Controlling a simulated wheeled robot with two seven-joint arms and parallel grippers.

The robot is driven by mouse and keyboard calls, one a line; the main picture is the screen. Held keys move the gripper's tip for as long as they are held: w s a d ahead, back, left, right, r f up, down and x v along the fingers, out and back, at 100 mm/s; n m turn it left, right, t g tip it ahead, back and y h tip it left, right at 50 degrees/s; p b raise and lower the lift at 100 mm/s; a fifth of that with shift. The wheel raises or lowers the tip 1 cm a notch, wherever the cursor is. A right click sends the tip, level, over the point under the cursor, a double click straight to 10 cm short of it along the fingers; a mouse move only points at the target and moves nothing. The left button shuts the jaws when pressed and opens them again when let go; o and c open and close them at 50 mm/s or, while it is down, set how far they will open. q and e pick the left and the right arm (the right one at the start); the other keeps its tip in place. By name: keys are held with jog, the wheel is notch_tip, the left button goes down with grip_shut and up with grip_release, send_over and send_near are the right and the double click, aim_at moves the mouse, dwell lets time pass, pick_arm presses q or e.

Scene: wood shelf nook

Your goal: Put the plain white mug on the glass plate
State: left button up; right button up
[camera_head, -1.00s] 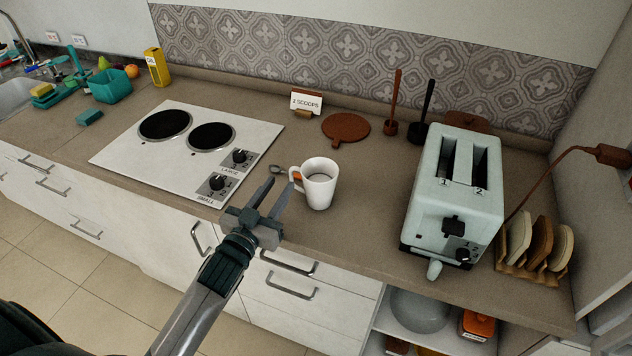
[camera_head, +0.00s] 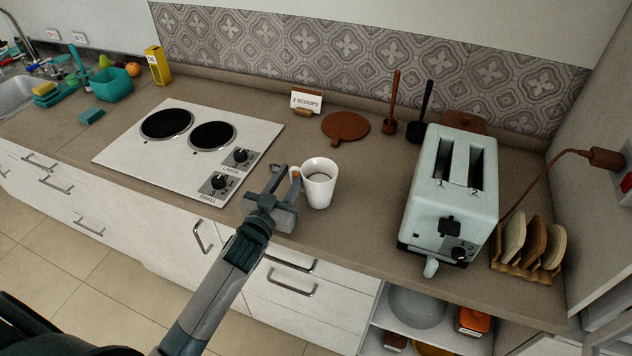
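The plain white mug (camera_head: 320,184) stands upright on the counter, between the cooktop and the toaster, its handle to the left. My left gripper (camera_head: 286,178) is at the mug's handle side with its fingers apart. One finger overlaps the handle in the view, and I cannot tell whether it touches. No glass plate is clearly seen on the counter. A round grey dish (camera_head: 417,306) sits on the open shelf below, partly hidden by the counter edge; I cannot tell if it is the plate. My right gripper is not in view.
A white cooktop (camera_head: 122,158) lies left of the mug. A pale toaster (camera_head: 428,210) and a toast rack (camera_head: 510,268) stand to the right. A brown round mat (camera_head: 345,126) and a small sign (camera_head: 306,100) are behind. The counter between mug and toaster is clear.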

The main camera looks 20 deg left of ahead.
pick_arm(q)
jog(key=shift+w, duration=0.45)
grip_shut()
dwell(1.4)
